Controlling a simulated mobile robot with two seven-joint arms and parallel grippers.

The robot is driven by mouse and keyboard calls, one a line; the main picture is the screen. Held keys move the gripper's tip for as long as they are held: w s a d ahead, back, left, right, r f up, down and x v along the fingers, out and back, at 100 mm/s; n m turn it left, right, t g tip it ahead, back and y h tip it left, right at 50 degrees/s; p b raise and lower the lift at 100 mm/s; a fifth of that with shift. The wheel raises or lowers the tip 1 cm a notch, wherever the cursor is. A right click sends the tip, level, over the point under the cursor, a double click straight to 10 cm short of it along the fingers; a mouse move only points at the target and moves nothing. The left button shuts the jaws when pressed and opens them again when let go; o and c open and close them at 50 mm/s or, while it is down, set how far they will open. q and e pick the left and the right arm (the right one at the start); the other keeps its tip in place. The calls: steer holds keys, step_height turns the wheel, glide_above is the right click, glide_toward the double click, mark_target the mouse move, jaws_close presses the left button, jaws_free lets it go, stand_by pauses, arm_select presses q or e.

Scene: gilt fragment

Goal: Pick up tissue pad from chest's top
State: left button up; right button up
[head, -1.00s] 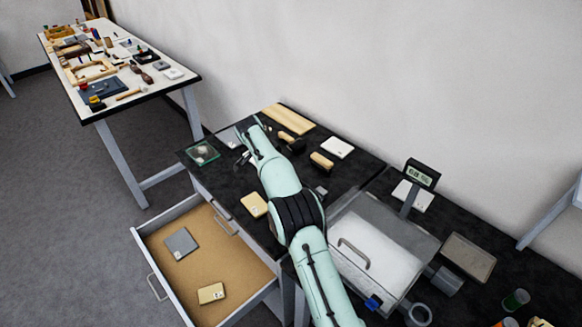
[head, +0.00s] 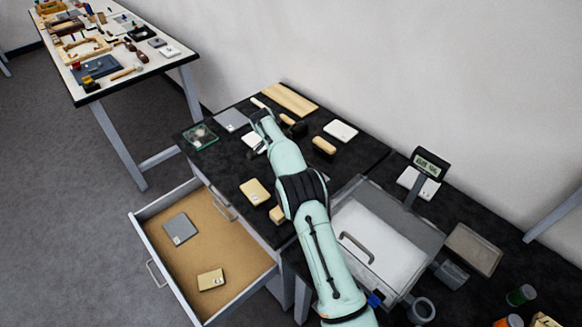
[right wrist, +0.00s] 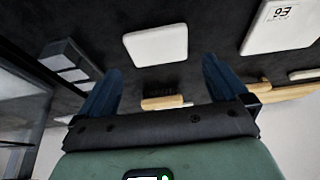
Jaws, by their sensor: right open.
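Two flat white pads lie on the black chest top (head: 222,166): one near my right gripper (head: 256,150), partly hidden by it (head: 252,140), and one farther right (head: 340,131). I cannot tell for sure which is the tissue pad. The right arm reaches across the chest top from the lower right. In the right wrist view its blue fingers (right wrist: 160,88) are spread and empty. A plain white pad (right wrist: 157,45) lies beyond the fingertips, apart from them. My left gripper is not in view.
A glass dish (head: 200,137), grey sheet (head: 231,119), cream booklet (head: 255,191), brush (head: 324,145) and wooden board (head: 290,98) share the top. The open drawer (head: 140,226) juts out in front. A lidded clear box (head: 390,235) stands right.

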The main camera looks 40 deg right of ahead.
steer(key=x, duration=0.4)
steer(key=shift+s+a+f, duration=0.15)
steer(key=shift+a+f, duration=0.05)
steer(key=shift+f, duration=0.05)
steer(key=shift+d+f, duration=0.15)
steer(key=shift+f, duration=0.2)
steer(key=c, duration=0.7)
steer(key=shift+r, duration=0.1)
steer(key=shift+c, duration=0.2)
